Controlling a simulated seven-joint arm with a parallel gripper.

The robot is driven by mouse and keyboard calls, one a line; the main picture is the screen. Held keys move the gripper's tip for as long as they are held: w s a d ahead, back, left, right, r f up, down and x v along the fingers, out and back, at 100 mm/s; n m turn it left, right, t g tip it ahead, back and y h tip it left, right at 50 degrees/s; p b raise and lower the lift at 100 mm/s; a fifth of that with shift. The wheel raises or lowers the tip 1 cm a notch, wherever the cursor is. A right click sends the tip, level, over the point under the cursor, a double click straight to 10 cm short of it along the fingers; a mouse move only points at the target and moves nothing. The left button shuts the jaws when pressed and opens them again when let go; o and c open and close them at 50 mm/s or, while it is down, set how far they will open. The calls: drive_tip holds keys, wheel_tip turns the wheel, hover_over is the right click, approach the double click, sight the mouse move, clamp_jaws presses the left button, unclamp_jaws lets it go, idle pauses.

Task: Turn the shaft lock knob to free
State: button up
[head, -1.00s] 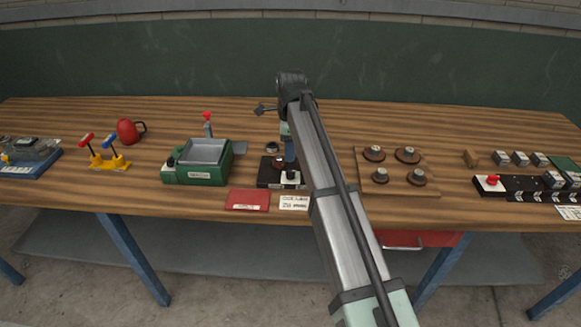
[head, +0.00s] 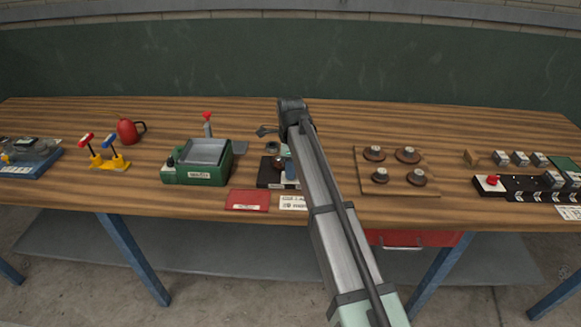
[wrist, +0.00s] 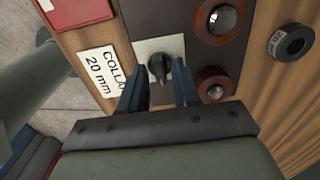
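The shaft lock knob (wrist: 159,68) is black and sits on a pale square plate (wrist: 147,47) at the end of a dark base (wrist: 190,65). In the wrist view my gripper (wrist: 160,72) is open, with one blue finger on each side of the knob. The fingertips are close to it; I cannot tell whether they touch. The knob's pointer setting is too small to read. In the head view my arm hides the knob, and a bit of the gripper (head: 291,168) shows over the dark base (head: 266,173).
Round brown-rimmed parts (wrist: 213,83) stand on the base close to the right finger. A loose black ring (wrist: 290,43) lies on the wood. A label card (wrist: 100,70) and red booklet (head: 248,200) lie left. A green machine (head: 200,165) stands left, a wooden board with discs (head: 430,193) right.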

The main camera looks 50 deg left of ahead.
clamp_jaws()
drive_tip(key=shift+n, duration=0.3)
drive_tip(key=n, duration=0.6)
drive_tip(key=shift+n, duration=0.3)
drive_tip(key=n, duration=1)
drive_tip(key=shift+n, duration=0.3)
idle(0.4)
drive_tip(key=shift+o, duration=0.9)
unclamp_jaws()
